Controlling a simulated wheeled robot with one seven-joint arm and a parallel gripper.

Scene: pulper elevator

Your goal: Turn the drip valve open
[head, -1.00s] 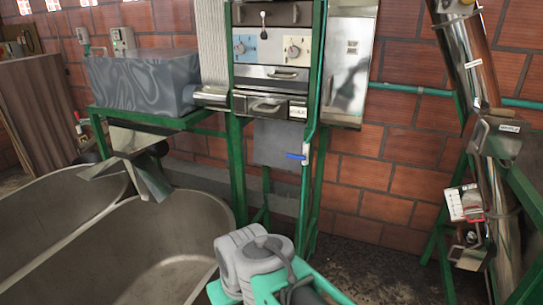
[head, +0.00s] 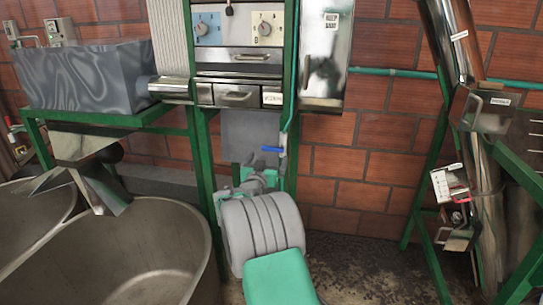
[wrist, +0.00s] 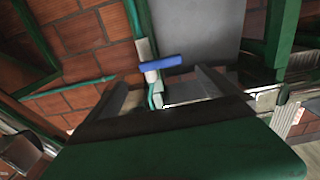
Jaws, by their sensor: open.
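The drip valve shows as a small blue handle (head: 271,149) on the thin green pipe that runs down the machine's green frame. In the wrist view the blue handle (wrist: 160,63) lies crosswise on a pale valve body, with a grey panel to its right. My gripper (wrist: 162,90) is open and empty, its two dark fingers pointing towards the valve, one on each side of it. The handle appears beyond the fingers, not between them. In the head view my gripper (head: 257,177) is just below and left of the handle, partly hidden by my arm.
Metal basins (head: 140,250) stand at the lower left under a steel chute. The machine's control panel (head: 237,28) and drawers are above the valve. A steel elevator tube (head: 480,110) in a green frame stands at the right. Open floor lies between.

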